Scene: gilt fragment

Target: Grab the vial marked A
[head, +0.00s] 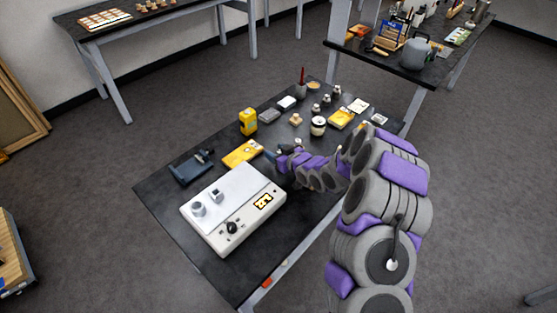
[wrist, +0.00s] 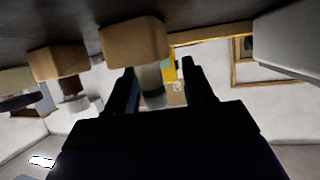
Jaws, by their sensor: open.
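My gripper (wrist: 158,76) is open in the wrist view, which looks upside down. A small pale vial (wrist: 152,88) with a grey end shows between its dark fingers, against a brown block (wrist: 134,42). I cannot tell whether the fingers touch it. A second vial-like piece (wrist: 73,102) shows at a brown block on the left. I can read no letter A on either. In the head view my gripper (head: 274,157) is low over the dark table, near the white device; its fingers are too small to make out. Several small dark-capped bottles (head: 326,101) stand toward the back.
A yellow box (head: 248,121), a yellow booklet (head: 242,154), a blue tray (head: 191,167) and a white jar (head: 318,126) stand around. A grey object (wrist: 290,42) is at right in the wrist view.

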